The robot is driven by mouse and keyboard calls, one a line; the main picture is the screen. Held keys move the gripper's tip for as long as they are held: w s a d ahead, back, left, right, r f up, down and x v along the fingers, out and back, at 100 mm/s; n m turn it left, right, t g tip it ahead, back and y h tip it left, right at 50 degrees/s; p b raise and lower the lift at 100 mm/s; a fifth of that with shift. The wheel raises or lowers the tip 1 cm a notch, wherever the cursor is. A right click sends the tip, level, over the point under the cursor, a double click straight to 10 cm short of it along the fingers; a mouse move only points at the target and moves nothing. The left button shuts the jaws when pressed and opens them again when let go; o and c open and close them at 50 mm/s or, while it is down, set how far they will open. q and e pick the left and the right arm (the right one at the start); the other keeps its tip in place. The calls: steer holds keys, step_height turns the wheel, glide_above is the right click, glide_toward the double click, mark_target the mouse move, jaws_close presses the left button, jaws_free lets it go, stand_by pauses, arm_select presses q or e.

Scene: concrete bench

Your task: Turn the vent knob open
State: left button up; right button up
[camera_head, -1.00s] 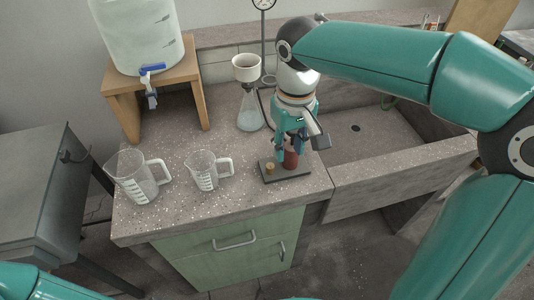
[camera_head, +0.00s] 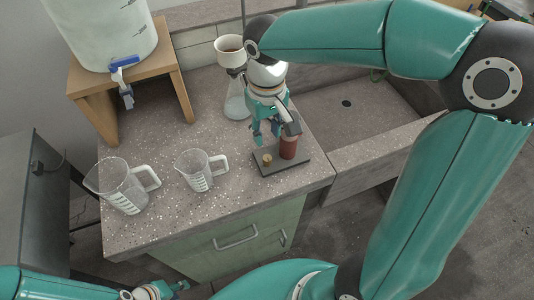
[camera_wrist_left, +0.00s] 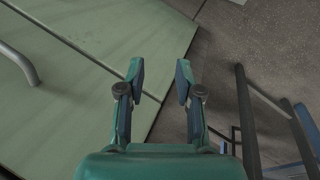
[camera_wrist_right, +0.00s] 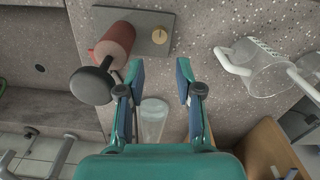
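A dark plate (camera_head: 297,165) on the bench carries a small brass knob (camera_head: 267,160) and a red-brown cylinder (camera_head: 288,149). In the right wrist view, the brass knob (camera_wrist_right: 159,37) stands beside the cylinder (camera_wrist_right: 117,40), which has a round black knob (camera_wrist_right: 91,86) on its end. I cannot tell which is the vent knob. My right gripper (camera_head: 265,138) is over the plate, open and empty; its fingers (camera_wrist_right: 161,80) are apart from both knobs in the right wrist view. My left gripper (camera_wrist_left: 159,80) is open and empty, low in front of the green cabinet.
Two clear measuring jugs (camera_head: 122,188) (camera_head: 196,171) stand left of the plate. A flask (camera_head: 237,106) with a funnel (camera_head: 230,50) stands behind. A large water container (camera_head: 105,35) with a blue tap (camera_head: 124,62) sits on a wooden stand (camera_head: 180,90). A sink (camera_head: 350,118) lies right.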

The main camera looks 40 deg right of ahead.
mark_target(267, 158)
step_height(267, 158, down, 10)
steer(key=shift+r+b, duration=0.15)
steer(key=shift+b, duration=0.15)
